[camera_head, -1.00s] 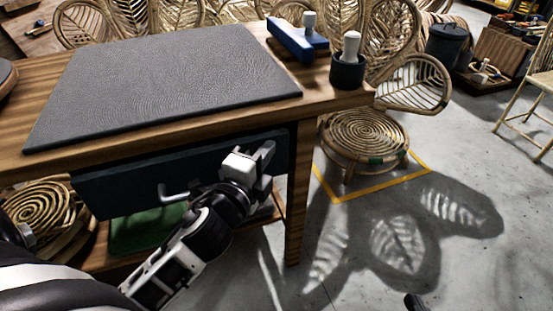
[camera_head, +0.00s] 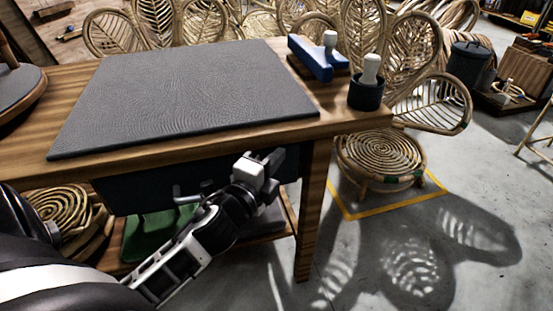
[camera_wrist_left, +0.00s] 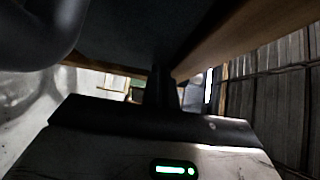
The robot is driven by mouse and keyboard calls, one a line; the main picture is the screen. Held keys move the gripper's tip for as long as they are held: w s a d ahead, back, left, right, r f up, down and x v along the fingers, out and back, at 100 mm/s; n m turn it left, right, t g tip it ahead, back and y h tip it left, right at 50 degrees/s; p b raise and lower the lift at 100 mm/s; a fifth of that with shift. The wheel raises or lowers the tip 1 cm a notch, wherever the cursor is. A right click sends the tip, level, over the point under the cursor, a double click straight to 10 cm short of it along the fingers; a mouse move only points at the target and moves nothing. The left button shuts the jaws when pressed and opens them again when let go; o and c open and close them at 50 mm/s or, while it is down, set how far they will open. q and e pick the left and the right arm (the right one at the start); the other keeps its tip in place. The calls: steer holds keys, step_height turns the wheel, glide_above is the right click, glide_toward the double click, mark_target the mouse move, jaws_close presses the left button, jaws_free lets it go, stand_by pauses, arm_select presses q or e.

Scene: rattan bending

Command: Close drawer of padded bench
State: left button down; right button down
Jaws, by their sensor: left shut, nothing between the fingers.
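The padded bench has a wooden top (camera_head: 80,90) with a dark grey pad (camera_head: 180,95) on it. Its dark drawer (camera_head: 135,192) is under the front edge, with a metal handle (camera_head: 188,196) on its front. My left gripper (camera_head: 272,163) is shut and empty, near the right part of the drawer front, just below the bench top. I cannot tell whether it touches the drawer. In the left wrist view, the shut fingers (camera_wrist_left: 161,90) lie under a dark surface, with a wooden beam to the right. My right gripper is not in view.
A bench leg (camera_head: 313,215) stands right of my gripper. A rattan chair (camera_head: 380,155) stands at right.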

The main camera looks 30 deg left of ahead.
arm_select(q)
steer(key=shift+w+a+r, duration=0.1)
steer(key=shift+a, duration=0.25)
